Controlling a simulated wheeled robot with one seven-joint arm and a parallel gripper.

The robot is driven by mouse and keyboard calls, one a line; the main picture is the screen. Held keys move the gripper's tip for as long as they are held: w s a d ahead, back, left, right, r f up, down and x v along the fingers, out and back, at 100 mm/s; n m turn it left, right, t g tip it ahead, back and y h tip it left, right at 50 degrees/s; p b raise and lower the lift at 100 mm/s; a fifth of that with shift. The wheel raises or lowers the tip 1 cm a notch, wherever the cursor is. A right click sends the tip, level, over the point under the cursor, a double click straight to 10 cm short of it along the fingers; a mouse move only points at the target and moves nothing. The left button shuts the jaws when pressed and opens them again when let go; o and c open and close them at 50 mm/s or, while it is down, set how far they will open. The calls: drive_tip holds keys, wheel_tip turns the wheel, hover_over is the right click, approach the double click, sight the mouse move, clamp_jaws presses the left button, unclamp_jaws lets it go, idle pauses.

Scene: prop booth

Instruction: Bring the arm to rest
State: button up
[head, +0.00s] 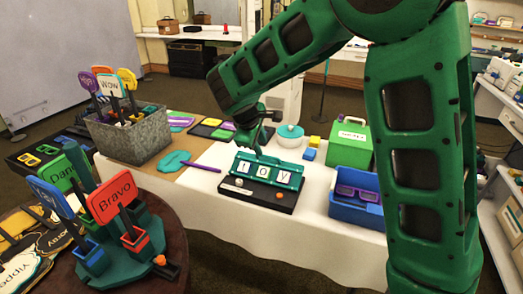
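My green arm rises at the right of the head view, bends over the top and reaches down to the left. No held thing shows.
A metal bin (128,137) of signs, a green box (350,146) and a blue bin (357,209) with purple glasses stand around the board. A round table (160,274) at front left holds a sign stand (133,266). Floor shows at the back left.

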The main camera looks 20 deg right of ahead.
drive_tip(key=shift+s+a+r, duration=0.15)
drive_tip(key=shift+s+r, duration=0.1)
drive_tip(key=shift+r, duration=0.15)
drive_tip(key=s+d+r+m+g, duration=0.15)
drive_tip(key=s+d+m, duration=0.25)
drive_tip(key=s+d, duration=0.5)
drive_tip(key=s+d+r+m+g, duration=0.15)
drive_tip(key=s+d+m, duration=0.25)
drive_tip(key=s+d, duration=0.5)
drive_tip(key=s+d+f+m+g+y, duration=0.1)
drive_tip(key=s+m, duration=0.3)
drive_tip(key=s, duration=0.7)
drive_tip(key=s+d+f+m+g+y, duration=0.1)
drive_tip(key=s+d+m+y, duration=0.2)
drive_tip(key=s, duration=0.8)
drive_tip(key=shift+s+d+m+g, duration=0.15)
drive_tip(key=shift+d+m+g, duration=0.25)
drive_tip(key=shift+m, duration=0.7)
drive_tip(key=shift+d, duration=0.1)
